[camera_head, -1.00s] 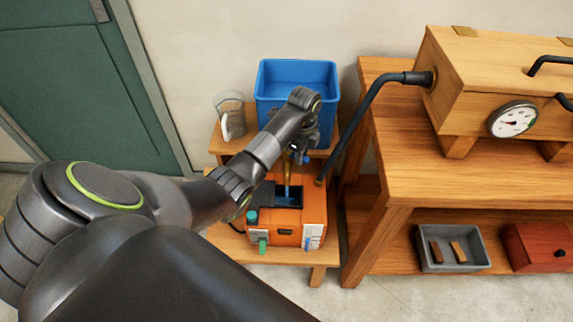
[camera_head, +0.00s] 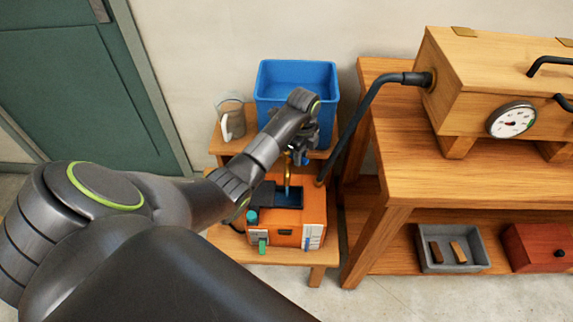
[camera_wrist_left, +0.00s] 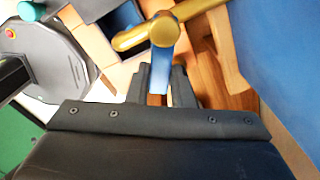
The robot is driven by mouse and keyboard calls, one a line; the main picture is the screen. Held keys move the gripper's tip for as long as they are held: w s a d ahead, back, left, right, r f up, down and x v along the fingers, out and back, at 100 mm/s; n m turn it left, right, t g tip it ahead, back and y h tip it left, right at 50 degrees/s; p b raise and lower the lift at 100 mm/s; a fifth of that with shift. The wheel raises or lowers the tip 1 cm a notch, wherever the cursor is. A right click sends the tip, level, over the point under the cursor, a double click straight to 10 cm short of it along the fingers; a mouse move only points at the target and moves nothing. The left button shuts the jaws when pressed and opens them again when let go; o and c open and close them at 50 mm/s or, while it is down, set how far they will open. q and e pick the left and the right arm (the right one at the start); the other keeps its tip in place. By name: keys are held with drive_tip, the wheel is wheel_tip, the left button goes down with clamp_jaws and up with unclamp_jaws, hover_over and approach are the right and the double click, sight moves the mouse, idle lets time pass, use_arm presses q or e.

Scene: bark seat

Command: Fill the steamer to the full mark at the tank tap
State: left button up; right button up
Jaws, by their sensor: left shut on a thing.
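The orange steamer (camera_head: 284,235) stands on the low wooden step with its top opening uncovered. Dark blue water (camera_head: 288,197) shows inside. A pale level strip with blue (camera_head: 308,238) is on its front; its exact level is too small to read. The blue tank (camera_head: 296,78) stands above and behind. The brass tap (camera_head: 288,170) points down over the opening, and a thin blue stream appears below it. My left gripper (camera_head: 302,157) is at the tap. In the left wrist view it is shut on the blue tap handle (camera_wrist_left: 163,68), below the brass body (camera_wrist_left: 145,32). My right gripper is not in view.
A clear jug (camera_head: 230,118) stands left of the tank. A black hose (camera_head: 352,130) runs from the wooden box (camera_head: 480,80) down beside the steamer. The wooden bench (camera_head: 470,185) stands close on the right, with a grey tray (camera_head: 425,262) on its lower shelf.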

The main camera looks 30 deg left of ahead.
use_arm(q)
drive_tip(key=m, duration=0.1)
drive_tip(key=s+m, duration=0.1)
drive_tip(key=m, duration=0.1)
drive_tip(key=shift+s+a+m+p, duration=0.1)
drive_tip(key=shift+a+m+p, duration=0.1)
drive_tip(key=shift+m+p, duration=0.1)
drive_tip(key=m, duration=0.1)
drive_tip(key=s+m, duration=0.1)
drive_tip(key=m, duration=0.1)
drive_tip(key=shift+a+r, duration=0.15)
drive_tip(key=shift+a, duration=0.2)
drive_tip(key=m, duration=0.1)
drive_tip(key=s+a+m, duration=0.1)
drive_tip(key=m, duration=0.1)
drive_tip(key=shift+m+p, duration=0.3)
drive_tip(key=shift+p, duration=0.05)
drive_tip(key=shift+s+a+m, duration=0.15)
drive_tip(key=shift+s+m, duration=0.1)
drive_tip(key=shift+m, duration=0.95)
drive_tip(key=o, duration=0.8)
drive_tip(key=shift+s, duration=0.1)
drive_tip(key=shift+o, duration=0.2)
wheel_tip(320, 180, up, 8)
drive_tip(key=p, duration=0.6)
drive_tip(key=shift+p, duration=0.4)
